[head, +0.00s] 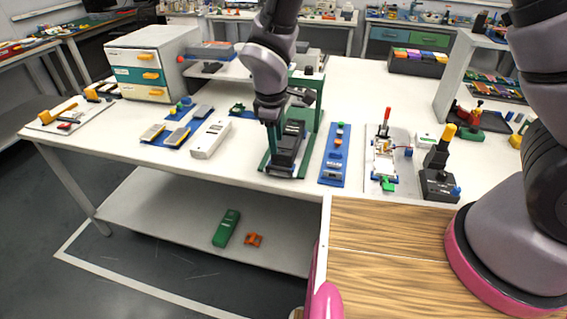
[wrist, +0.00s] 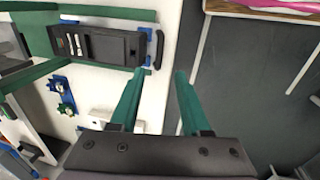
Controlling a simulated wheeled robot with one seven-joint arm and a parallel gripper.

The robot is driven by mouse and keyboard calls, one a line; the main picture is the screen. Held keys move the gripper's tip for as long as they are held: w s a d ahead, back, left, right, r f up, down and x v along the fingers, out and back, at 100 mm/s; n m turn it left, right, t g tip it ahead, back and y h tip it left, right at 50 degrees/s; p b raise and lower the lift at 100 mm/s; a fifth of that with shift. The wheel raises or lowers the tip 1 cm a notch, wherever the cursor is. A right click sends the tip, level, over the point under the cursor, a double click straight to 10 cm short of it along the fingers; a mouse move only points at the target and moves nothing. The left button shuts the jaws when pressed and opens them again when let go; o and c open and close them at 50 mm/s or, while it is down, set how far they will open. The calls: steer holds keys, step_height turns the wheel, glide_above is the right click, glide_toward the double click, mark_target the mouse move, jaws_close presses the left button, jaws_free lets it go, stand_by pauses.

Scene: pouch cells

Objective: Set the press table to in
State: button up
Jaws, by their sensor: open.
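The press is a green frame (head: 315,105) standing on the table. Its press table, a dark sliding block (head: 287,150), sits low at the front of the frame. In the wrist view the press table (wrist: 108,46) lies on a green base, with a dark handle bar (wrist: 156,50) at its right end. My gripper (wrist: 160,72) is open and empty. Its green fingers point toward the handle end, with the left fingertip close to the handle; I cannot tell whether they touch. In the head view my wrist hides part of the frame, and the fingers show beside the block.
A blue strip (head: 334,155) lies right of the press, and a white fixture (head: 383,160) stands beyond it. A white block (head: 210,138) and blue trays (head: 178,133) lie to the left.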

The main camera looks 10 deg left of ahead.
mark_target(279, 169)
steer(key=f, duration=0.3)
steer(key=w+f, duration=0.1)
steer(key=f, duration=0.2)
steer(key=w+f, duration=0.1)
steer(key=f, duration=0.3)
steer(key=shift+d+f, duration=0.1)
jaws_close()
stand_by(1.2)
